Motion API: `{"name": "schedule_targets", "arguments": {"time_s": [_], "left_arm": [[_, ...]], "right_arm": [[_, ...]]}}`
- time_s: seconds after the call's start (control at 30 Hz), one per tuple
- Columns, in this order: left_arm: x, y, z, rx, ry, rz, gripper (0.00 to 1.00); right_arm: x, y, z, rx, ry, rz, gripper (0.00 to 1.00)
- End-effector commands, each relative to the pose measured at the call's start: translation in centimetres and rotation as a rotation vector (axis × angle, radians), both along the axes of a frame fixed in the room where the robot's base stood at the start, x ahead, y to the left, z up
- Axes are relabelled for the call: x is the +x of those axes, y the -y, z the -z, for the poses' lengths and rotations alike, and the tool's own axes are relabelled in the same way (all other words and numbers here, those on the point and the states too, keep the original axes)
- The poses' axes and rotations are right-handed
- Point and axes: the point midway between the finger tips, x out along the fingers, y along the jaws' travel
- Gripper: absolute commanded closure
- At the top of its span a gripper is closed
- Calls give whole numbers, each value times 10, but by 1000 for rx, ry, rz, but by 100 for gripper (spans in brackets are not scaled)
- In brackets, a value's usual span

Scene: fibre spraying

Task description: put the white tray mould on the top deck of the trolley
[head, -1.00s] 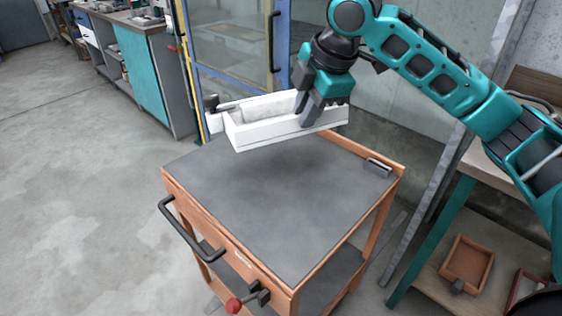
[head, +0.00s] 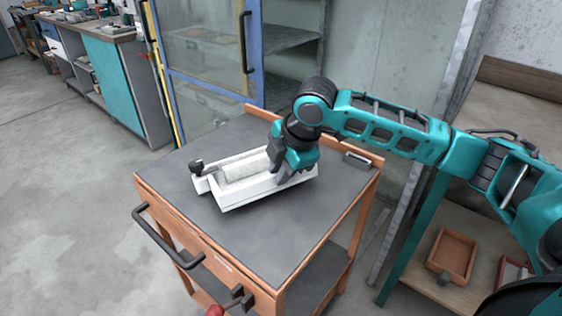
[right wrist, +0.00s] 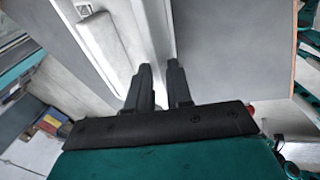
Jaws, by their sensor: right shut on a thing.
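The white tray mould (head: 252,194) is a long shallow tray low at the middle of the trolley's grey top deck (head: 262,240). It looks level and at the deck surface; I cannot tell if a thin gap remains. A pale block and a dark knob show at its left part. My right gripper (head: 281,170) is shut on the mould's wall towards its right end, pointing down. In the right wrist view the fingers (right wrist: 158,80) are at the wall of the mould (right wrist: 152,28), over the deck (right wrist: 222,60). The fingertips are partly hidden. My left gripper is out of view.
A small dark-grey item (head: 357,160) lies at the deck's right edge. The trolley has a black push handle (head: 165,240) in front. A blue-framed cabinet (head: 205,60) stands behind. Shelving with an orange-brown tray (head: 452,255) is at right. The deck's front part is clear.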

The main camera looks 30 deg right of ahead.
Motion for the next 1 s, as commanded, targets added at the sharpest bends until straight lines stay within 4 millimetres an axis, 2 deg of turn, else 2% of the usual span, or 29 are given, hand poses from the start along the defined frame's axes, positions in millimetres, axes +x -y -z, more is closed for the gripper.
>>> {"name": "schedule_targets", "arguments": {"time_s": [0.3, 0.53, 0.57, 0.8, 0.87, 1.0], "left_arm": [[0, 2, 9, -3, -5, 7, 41], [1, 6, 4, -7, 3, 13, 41], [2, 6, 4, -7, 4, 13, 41], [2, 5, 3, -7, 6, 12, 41], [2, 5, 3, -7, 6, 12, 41], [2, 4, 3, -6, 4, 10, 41]], "right_arm": [[1, 0, 36, 2, 6, 0, 100], [0, -1, 41, 0, 0, -2, 100], [-3, 0, 46, -2, -14, -2, 83], [-2, 0, 44, -1, -11, -2, 60], [-2, 0, 44, -1, -10, -1, 56], [-2, 0, 43, -1, -7, 0, 56]]}}
